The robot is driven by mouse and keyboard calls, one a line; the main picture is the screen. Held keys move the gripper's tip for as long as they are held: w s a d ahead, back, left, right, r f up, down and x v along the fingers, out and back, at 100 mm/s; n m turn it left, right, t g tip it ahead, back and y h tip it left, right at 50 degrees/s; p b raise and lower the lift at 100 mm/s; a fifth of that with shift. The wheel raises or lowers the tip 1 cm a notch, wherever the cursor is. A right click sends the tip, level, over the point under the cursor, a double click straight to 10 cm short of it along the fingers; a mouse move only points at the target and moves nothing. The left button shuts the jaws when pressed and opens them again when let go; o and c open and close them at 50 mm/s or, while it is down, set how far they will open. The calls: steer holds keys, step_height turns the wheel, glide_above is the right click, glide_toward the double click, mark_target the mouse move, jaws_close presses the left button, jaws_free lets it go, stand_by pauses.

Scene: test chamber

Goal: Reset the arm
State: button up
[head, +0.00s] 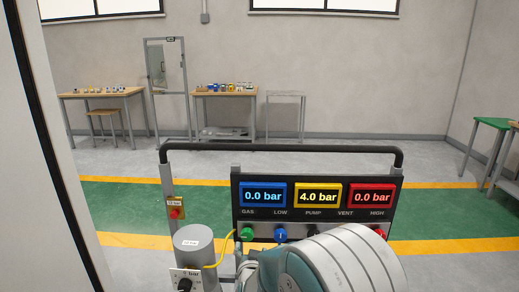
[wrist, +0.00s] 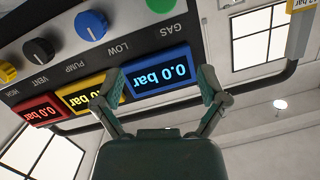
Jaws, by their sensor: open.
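My gripper (wrist: 160,80) shows in the wrist view with its two dark green fingers spread apart and nothing between them. The wrist view is upside down, and the fingers stand in front of the black control panel (wrist: 72,80). I cannot tell whether they touch it. In the head view the panel (head: 318,220) shows a blue display (head: 263,195) at 0.0 bar, a yellow display (head: 317,195) at 4.0 bar and a red display (head: 372,196) at 0.0 bar. My arm covers part of the panel's lower edge there, and my gripper is hidden.
A green knob (head: 246,232) and a blue knob (head: 280,235) sit under the displays. A black rail (head: 280,148) runs above the panel. A grey cylinder (head: 194,248) and a red button (head: 175,213) stand at left. Workbenches (head: 225,93) line the far wall, with clear floor before them.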

steer(key=s+d+r+n+g+y, duration=0.15)
steer(key=s+d+r+g, duration=0.35)
steer(key=s+d+r, duration=0.55)
steer(key=s+d+g+h, duration=0.1)
steer(key=s+d, duration=0.3)
steer(key=s, duration=0.7)
steer(key=s+d+n+g+h, duration=0.1)
steer(key=s+d+g, duration=0.2)
steer(key=s, duration=0.8)
steer(key=shift+s+d+r+g, duration=0.35)
steer(key=shift+g, duration=0.35)
